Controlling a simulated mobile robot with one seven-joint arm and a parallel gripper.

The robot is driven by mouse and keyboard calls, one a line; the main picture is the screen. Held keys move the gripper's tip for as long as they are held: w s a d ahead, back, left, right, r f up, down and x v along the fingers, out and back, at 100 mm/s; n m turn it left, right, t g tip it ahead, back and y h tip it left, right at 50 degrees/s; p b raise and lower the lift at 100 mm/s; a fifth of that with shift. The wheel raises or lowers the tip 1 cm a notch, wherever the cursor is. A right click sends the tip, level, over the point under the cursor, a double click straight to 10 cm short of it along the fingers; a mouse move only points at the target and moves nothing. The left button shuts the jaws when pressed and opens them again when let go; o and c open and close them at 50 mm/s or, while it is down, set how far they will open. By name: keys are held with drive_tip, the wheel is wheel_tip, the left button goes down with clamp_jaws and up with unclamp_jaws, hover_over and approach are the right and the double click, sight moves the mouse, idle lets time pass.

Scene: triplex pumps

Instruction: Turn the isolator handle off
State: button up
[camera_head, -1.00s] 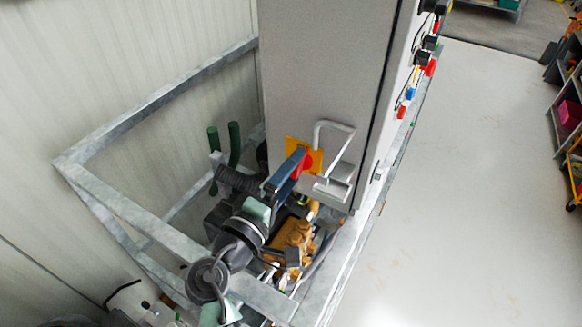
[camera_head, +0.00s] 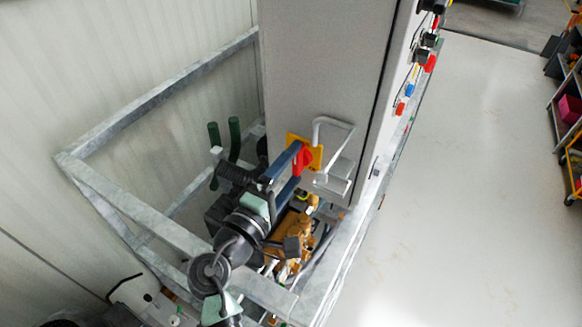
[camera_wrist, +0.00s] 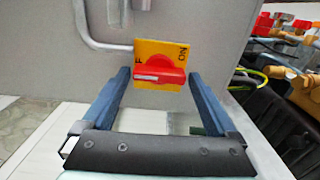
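The red isolator handle (camera_wrist: 160,68) sits on a yellow plate (camera_wrist: 180,48) on the grey cabinet side. In the wrist view it lies across the picture, with a pale mark at its left end, "ON" at the plate's upper right and a partly hidden "F" at upper left. My gripper (camera_wrist: 160,76) is open, one blue finger at each end of the handle. Contact cannot be told. In the head view my gripper (camera_head: 297,162) has one finger above and one below the red handle (camera_head: 304,161), on its yellow plate (camera_head: 318,155).
A bent pale metal bar (camera_head: 334,121) stands out from the cabinet (camera_head: 320,60) close beside the plate. Galvanised frame rails (camera_head: 140,208) surround my arm. Yellow-brown pump parts (camera_head: 293,235) lie below. The floor at right (camera_head: 460,180) is clear.

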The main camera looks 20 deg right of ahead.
drive_tip(key=b+v, duration=0.3)
drive_tip(key=v, duration=1)
idle(0.4)
